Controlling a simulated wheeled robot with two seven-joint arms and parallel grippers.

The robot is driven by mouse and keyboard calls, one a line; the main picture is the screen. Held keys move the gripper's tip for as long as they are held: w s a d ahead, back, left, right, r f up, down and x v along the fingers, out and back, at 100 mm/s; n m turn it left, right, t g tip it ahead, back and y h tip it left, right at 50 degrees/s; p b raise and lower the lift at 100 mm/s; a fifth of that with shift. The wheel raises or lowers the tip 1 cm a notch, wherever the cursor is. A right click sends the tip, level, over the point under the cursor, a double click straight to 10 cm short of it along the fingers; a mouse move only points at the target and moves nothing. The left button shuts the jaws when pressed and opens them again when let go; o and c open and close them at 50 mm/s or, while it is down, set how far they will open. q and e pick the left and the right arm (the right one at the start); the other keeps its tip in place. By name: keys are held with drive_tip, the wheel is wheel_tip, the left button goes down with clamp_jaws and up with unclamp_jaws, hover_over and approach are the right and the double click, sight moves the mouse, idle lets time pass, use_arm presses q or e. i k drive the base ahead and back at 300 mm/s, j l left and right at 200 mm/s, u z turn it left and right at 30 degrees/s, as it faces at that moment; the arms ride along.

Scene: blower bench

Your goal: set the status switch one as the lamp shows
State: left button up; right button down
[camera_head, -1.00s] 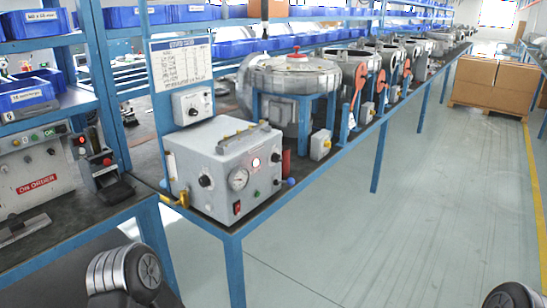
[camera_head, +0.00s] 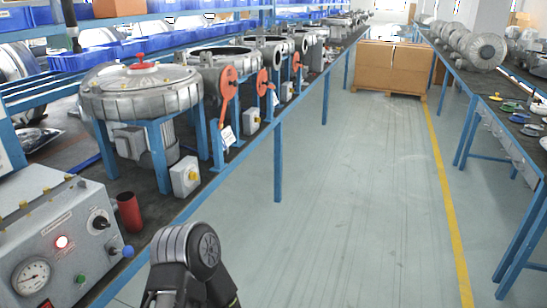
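The grey control box (camera_head: 50,240) is at the lower left, cut off by the left and bottom frame edges. A black knob (camera_head: 101,221) sits up and right of the lamp on a pale plate. Its label is too small to read, and I cannot tell if it is status switch one. A dial gauge (camera_head: 31,275) and a green button (camera_head: 80,279) are below. My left arm rises at the bottom, right of the box. Neither gripper shows.
A blue knob (camera_head: 127,251) sticks out at the box's right. A red cylinder (camera_head: 129,212) stands beside it. The aisle floor (camera_head: 340,190) is clear, up to cartons (camera_head: 389,68).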

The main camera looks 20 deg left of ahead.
sight(193, 175)
drive_tip(key=i+l+u, duration=0.2)
drive_tip(key=i, duration=0.35)
drive_tip(key=i+l+u, duration=0.15)
drive_tip(key=i, duration=0.4)
drive_tip(key=i+l+u, duration=0.2)
drive_tip(key=i, duration=0.3)
drive_tip(key=i+l+u, duration=0.65)
drive_tip(key=u, duration=0.15)
drive_tip(key=i+l+u, duration=0.4)
drive_tip(key=l, duration=0.15)
